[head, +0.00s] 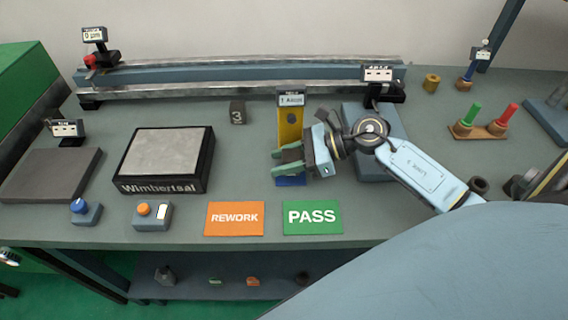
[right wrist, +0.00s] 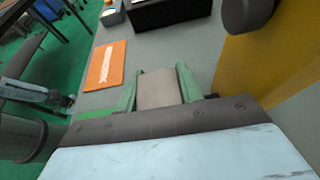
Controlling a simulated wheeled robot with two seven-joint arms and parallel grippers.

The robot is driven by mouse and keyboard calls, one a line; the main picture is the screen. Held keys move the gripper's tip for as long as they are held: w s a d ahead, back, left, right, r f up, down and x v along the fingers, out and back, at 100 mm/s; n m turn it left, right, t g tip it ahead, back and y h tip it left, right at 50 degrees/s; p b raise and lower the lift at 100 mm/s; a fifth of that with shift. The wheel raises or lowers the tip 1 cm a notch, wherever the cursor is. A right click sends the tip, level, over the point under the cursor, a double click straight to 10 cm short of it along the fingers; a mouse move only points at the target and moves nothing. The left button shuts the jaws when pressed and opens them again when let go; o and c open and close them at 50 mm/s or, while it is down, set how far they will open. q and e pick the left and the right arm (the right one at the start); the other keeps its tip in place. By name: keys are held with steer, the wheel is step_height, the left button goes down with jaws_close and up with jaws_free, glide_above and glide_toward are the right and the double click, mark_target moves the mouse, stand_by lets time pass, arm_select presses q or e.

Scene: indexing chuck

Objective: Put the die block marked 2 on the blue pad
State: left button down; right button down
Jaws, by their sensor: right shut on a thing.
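My right gripper (head: 280,161) has green fingers and is above the near end of the yellow fixture, close to the blue pad (head: 291,181). In the right wrist view its fingers (right wrist: 158,90) are shut on a grey-brown block (right wrist: 158,88). No number shows on the held block, so I cannot tell its marking. The blue pad is partly hidden under the gripper. Another dark block marked 3 (head: 237,112) stands on the bench to the left of the yellow fixture. My left gripper is not in view.
A yellow upright-looking strip (head: 290,128) with a label lies behind the gripper. A black-framed grey plate (head: 165,152), an orange REWORK card (head: 234,218) and a green PASS card (head: 312,217) are nearby. A long rail (head: 240,73) runs along the back.

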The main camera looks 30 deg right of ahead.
steer(key=shift+f, duration=0.55)
steer(key=shift+f, duration=0.15)
steer(key=c, duration=0.9)
jaws_free()
steer(key=v, duration=1.2)
